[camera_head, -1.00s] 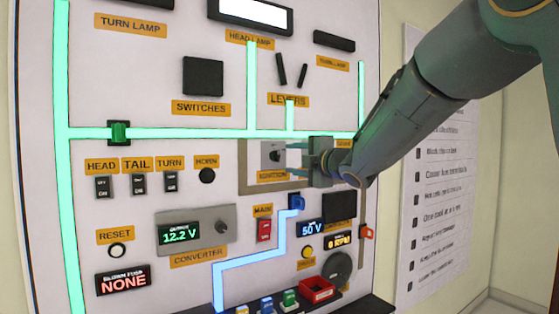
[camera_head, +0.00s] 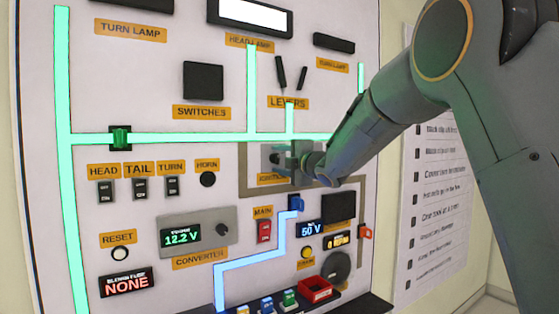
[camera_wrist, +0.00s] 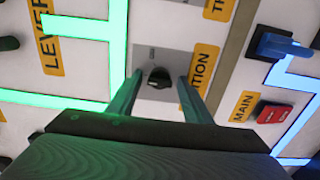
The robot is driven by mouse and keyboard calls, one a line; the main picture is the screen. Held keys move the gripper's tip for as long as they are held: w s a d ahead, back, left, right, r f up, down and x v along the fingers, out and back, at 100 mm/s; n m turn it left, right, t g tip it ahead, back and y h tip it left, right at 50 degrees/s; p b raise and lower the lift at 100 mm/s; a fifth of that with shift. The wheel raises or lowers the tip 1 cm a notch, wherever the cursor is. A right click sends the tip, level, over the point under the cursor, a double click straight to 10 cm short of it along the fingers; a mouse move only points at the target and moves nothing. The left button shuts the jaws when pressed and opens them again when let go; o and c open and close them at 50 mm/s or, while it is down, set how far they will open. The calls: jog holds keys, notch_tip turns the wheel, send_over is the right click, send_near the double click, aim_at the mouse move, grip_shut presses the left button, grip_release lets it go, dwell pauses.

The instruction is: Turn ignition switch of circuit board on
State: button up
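The ignition switch is a small dark knob (camera_wrist: 159,77) on a grey plate (camera_wrist: 155,58), beside its orange IGNITION label (camera_wrist: 203,65) in the wrist view. In the head view, my gripper partly covers the knob and plate; the label (camera_head: 270,179) shows below them. My gripper (camera_wrist: 159,82) is open, with one finger on each side of the knob and a visible gap to it. In the head view my gripper (camera_head: 284,158) is close to the circuit board (camera_head: 160,80). I cannot tell whether the fingertips are level with the knob.
Green lit lines (camera_head: 190,137) and a blue lit line (camera_head: 250,259) run across the board.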

jog(key=c, duration=0.9)
jog(key=shift+m, duration=0.3)
jog(key=m+p, duration=0.2)
jog(key=m, duration=0.3)
jog(key=shift+m, duration=0.3)
jog(key=m+p, duration=0.2)
jog(key=m, duration=0.3)
jog(key=shift+m, duration=0.3)
jog(key=shift+p, duration=0.3)
jog(key=o, duration=1)
